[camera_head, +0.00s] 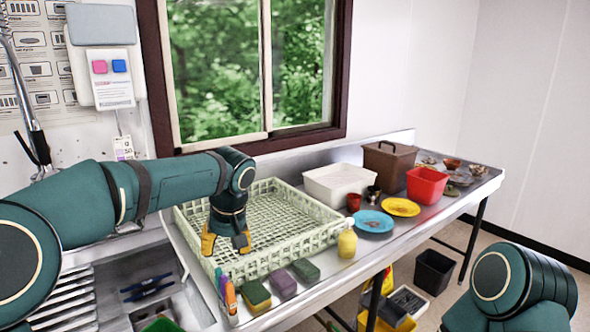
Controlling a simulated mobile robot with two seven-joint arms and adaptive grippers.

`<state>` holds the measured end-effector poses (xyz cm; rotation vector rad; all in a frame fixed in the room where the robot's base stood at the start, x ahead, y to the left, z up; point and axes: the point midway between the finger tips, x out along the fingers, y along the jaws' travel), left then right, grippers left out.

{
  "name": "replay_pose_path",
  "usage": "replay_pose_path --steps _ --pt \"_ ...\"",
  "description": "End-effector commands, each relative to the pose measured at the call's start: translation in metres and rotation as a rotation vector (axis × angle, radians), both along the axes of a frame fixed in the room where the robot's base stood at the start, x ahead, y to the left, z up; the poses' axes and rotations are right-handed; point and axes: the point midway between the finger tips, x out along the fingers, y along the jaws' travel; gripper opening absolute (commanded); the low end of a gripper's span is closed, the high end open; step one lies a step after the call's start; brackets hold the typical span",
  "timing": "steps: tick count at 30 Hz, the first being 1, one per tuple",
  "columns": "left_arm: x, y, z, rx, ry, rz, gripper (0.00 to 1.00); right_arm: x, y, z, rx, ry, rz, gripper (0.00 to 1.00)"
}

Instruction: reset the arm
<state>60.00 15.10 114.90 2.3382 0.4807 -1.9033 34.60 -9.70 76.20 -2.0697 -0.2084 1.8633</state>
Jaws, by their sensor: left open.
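My left arm (130,190) comes in from the left and bends down at the wrist. My left gripper (226,243) is open, its yellow-tipped fingers pointing down over the left side of the pale green dish rack (290,215). I see nothing between the fingers. Whether the fingertips touch the rack cannot be told. Part of my right arm (515,285) shows at the lower right; its gripper is out of view.
Sponges (256,295), a yellow bottle (347,243) and brushes (228,297) line the counter front. A white tub (340,185), blue plate (373,221), yellow plate (401,207), red bin (426,185) and brown box (388,162) stand right. A sink (150,290) is lower left.

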Motion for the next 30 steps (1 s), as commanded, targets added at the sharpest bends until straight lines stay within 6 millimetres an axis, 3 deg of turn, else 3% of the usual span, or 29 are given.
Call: replay_pose_path --steps 1,5,8,12,15,21,25,30 --pt "-0.002 -0.009 -0.033 -0.034 0.033 -0.054 0.52 0.0 0.0 0.0 0.0 0.0 0.0 0.47" --pt "-0.016 -0.034 -0.117 -0.158 0.09 -0.187 0.52 0.0 0.0 0.0 0.0 0.0 -0.001 0.47" --pt "-0.039 -0.051 -0.181 -0.269 0.121 -0.259 0.52 0.0 -0.001 0.0 -0.001 0.001 -0.002 0.47" --pt "-0.083 -0.068 -0.257 -0.413 0.133 -0.306 0.52 0.0 0.0 0.0 -0.001 0.0 -0.001 0.47" --pt "-0.12 -0.074 -0.301 -0.492 0.125 -0.302 0.52 0.0 -0.001 0.0 -0.001 0.0 -0.001 0.47" --pt "-0.195 -0.069 -0.361 -0.555 0.081 -0.241 0.52 0.0 -0.001 0.0 -0.001 0.0 -0.001 0.47" --pt "-0.232 -0.059 -0.379 -0.538 0.057 -0.206 0.52 0.0 -0.001 0.0 -0.001 0.0 -0.001 0.47" --pt "-0.253 -0.05 -0.387 -0.513 0.041 -0.185 0.52 0.0 -0.001 0.0 -0.001 0.0 -0.001 0.47"
